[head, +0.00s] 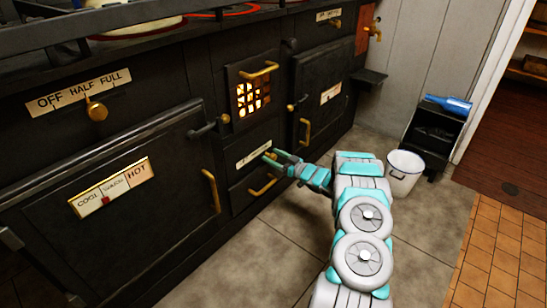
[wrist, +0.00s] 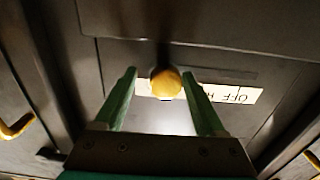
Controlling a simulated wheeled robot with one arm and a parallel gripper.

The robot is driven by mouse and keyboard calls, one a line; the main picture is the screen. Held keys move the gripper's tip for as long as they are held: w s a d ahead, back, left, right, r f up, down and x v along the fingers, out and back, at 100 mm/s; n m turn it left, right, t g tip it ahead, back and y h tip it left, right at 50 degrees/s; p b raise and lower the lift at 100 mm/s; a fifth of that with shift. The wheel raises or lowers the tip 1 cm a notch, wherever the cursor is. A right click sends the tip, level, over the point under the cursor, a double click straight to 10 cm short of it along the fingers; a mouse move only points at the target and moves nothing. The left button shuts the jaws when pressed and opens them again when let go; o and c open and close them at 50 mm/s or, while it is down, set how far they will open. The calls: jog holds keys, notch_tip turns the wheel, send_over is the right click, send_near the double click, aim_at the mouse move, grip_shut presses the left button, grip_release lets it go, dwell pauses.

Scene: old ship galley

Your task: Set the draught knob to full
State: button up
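The draught knob (wrist: 165,83) is a round brass knob in front of a cream label plate (wrist: 235,93) with OFF upside down at its right end. In the head view, the plate (head: 253,154) is on the small panel below the glowing grate; my gripper hides the knob there. My gripper (head: 273,155) is at this panel. In the wrist view, my gripper (wrist: 160,74) is open with a finger on each side of the knob. A gap shows at the left finger; the right finger looks close to the knob. The knob's setting cannot be read.
A brass handle (head: 263,185) sits just below the plate, and the grate door (head: 252,92) is above. Another brass knob (head: 96,111) with an OFF HALF FULL plate is at upper left. A white bucket (head: 404,172) stands on the floor at right.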

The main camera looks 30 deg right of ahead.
jog(key=v, duration=0.8)
jog(key=shift+w, duration=0.1)
dwell(0.4)
